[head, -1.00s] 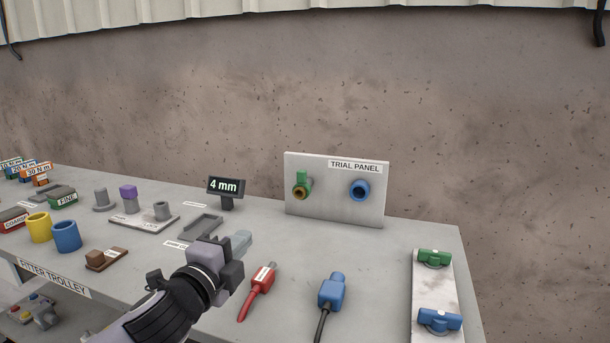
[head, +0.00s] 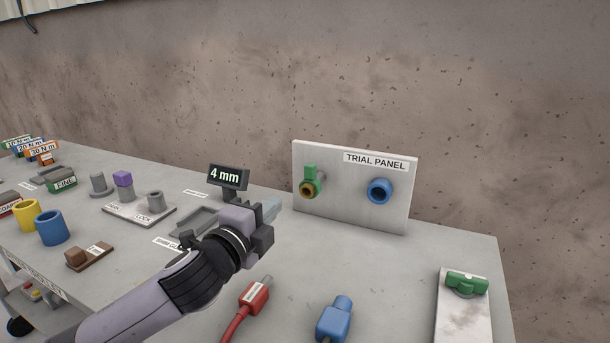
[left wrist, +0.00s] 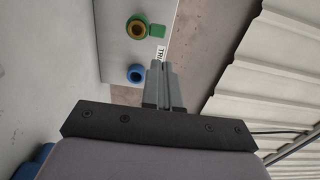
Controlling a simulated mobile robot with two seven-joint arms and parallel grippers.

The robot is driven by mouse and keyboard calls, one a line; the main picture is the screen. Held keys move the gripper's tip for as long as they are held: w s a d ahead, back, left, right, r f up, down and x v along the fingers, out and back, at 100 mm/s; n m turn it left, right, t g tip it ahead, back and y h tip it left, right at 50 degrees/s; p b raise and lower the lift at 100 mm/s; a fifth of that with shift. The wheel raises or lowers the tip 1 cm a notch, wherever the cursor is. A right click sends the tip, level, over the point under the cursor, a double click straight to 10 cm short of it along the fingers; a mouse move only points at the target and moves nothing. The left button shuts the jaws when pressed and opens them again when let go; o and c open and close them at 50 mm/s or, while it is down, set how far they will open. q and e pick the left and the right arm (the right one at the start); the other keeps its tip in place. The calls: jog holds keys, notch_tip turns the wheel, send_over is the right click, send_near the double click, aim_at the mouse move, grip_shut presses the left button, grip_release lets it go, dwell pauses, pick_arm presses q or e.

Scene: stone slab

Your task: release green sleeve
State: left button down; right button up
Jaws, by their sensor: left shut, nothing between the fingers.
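The trial panel (head: 354,208) is a pale upright plate at the back right of the table. It bears a green sleeve (head: 310,174) with a tab on top, around a brass-coloured ring, and a blue ring (head: 380,190) to its right. The green sleeve (left wrist: 137,28) and blue ring (left wrist: 137,73) also show in the left wrist view. My left gripper (head: 270,209) is in front of the panel, to the left of and below the green sleeve, apart from it. Its fingers are together and empty in the left wrist view (left wrist: 164,80). My right gripper is not in view.
A red plug (head: 253,297) and a blue plug (head: 335,318) lie in front. A pale plate (head: 462,325) with a green handle (head: 466,284) lies at right. A "4 mm" display (head: 229,178) stands behind my left gripper. Free table lies before the panel.

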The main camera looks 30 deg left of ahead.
aim_at(308, 169)
pick_arm(q)
jog(key=w, duration=0.9)
jog(key=w+p, duration=0.1)
jog(key=w, duration=0.4)
jog(key=shift+a, duration=0.35)
jog(key=shift+w+a+r+p, duration=0.15)
jog(key=shift+w+p, duration=0.15)
jog(key=shift+w, duration=0.95)
jog(key=shift+r, duration=0.1)
